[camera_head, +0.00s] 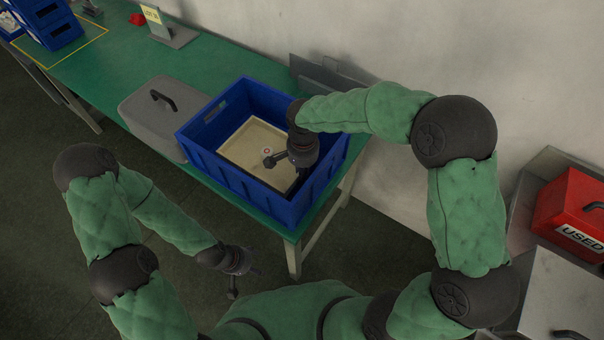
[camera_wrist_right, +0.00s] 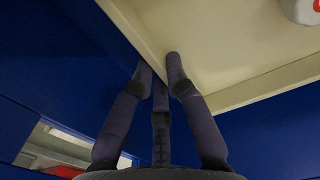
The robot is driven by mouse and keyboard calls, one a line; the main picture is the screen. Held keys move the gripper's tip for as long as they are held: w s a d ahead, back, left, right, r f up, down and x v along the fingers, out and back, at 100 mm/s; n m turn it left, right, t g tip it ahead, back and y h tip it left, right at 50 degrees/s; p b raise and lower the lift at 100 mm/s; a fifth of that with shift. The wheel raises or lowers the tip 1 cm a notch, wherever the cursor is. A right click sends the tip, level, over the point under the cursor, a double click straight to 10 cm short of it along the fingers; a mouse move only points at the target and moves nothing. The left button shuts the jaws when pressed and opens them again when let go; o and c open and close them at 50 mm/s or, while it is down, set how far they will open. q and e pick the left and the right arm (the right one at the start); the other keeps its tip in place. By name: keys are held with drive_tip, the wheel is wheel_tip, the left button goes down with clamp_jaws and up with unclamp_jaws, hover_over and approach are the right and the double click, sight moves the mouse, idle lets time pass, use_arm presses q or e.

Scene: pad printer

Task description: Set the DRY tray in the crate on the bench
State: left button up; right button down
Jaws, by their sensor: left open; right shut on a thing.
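The tray (camera_head: 245,153) is shallow and cream coloured, and lies within the walls of the blue crate (camera_head: 232,183) on the green bench. I cannot tell whether its underside touches the crate floor, and no DRY label is readable. My right gripper (camera_head: 289,170) reaches down into the crate and is shut on the tray's rim at the right. In the right wrist view the fingers (camera_wrist_right: 160,72) pinch the tray's edge (camera_wrist_right: 220,45), with blue crate walls around. My left gripper (camera_head: 244,281) is open and empty, low beside the bench's front edge.
A grey lidded box (camera_head: 150,112) stands left of the crate. A small sign on a stand (camera_head: 170,30) and blue bins (camera_head: 48,25) are farther back. A red USED box (camera_head: 572,215) is at the far right. The bench's middle (camera_head: 110,75) is clear.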

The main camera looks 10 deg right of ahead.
drive_tip(key=shift+f, duration=0.8)
drive_tip(key=shift+f, duration=0.2)
drive_tip(key=c, duration=1.2)
unclamp_jaws()
drive_tip(key=shift+c, duration=0.2)
drive_tip(key=shift+r, duration=0.15)
drive_tip(key=shift+r, duration=0.35)
wheel_tip(320, 180, up, 11)
drive_tip(key=p, duration=0.3)
drive_tip(key=shift+r, duration=0.2)
drive_tip(key=shift+d, duration=0.1)
